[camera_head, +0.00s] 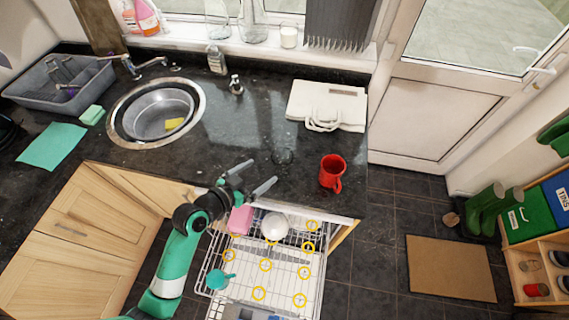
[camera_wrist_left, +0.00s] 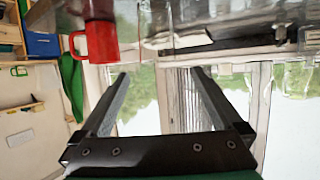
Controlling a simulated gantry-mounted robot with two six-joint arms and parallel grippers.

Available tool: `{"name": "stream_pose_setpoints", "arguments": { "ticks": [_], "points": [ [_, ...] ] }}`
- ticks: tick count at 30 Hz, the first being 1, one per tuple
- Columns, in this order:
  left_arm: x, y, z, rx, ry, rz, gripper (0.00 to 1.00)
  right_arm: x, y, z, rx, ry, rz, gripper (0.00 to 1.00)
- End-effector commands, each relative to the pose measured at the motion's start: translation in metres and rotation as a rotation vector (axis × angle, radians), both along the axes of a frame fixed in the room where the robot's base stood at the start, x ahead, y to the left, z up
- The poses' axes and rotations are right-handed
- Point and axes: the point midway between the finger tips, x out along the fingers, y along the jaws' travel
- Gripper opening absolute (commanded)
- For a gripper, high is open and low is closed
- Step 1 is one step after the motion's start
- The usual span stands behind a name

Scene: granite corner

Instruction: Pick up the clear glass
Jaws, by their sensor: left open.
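A clear glass (camera_head: 283,156) stands on the dark granite counter, faint against the stone, left of the red mug. In the left wrist view, which is upside down, a faint see-through shape near the top edge beside the mug may be this glass; I cannot tell for sure. My left gripper (camera_head: 264,170) is open and empty over the counter's front edge, its fingers pointing toward the glass, just short of it in the picture. Its two fingers also show apart in the left wrist view (camera_wrist_left: 160,72). My right gripper is not in view.
Below the arm is an open dishwasher rack (camera_head: 285,271) with a white bowl (camera_head: 274,226) and a pink item (camera_head: 240,220). The sink (camera_head: 157,108) is at left.

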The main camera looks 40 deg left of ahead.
Motion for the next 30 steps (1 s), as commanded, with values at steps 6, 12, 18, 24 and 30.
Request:
{"name": "stream_pose_setpoints", "arguments": {
  "ticks": [6,12,18,24,30],
  "points": [
    [0.034,0.002,-0.012,0.001,0.001,-0.004,1.00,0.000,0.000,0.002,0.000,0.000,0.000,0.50],
    [0.057,0.004,-0.022,0.000,0.001,-0.002,1.00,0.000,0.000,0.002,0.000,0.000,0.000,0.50],
    [0.062,0.004,-0.024,0.001,-0.001,-0.003,1.00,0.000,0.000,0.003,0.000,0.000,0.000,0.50],
    [0.090,0.004,-0.035,0.001,0.000,-0.004,1.00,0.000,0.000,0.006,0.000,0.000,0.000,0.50],
    [0.106,0.007,-0.043,0.001,-0.001,-0.003,1.00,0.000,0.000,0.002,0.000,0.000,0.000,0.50]
  ]
}}
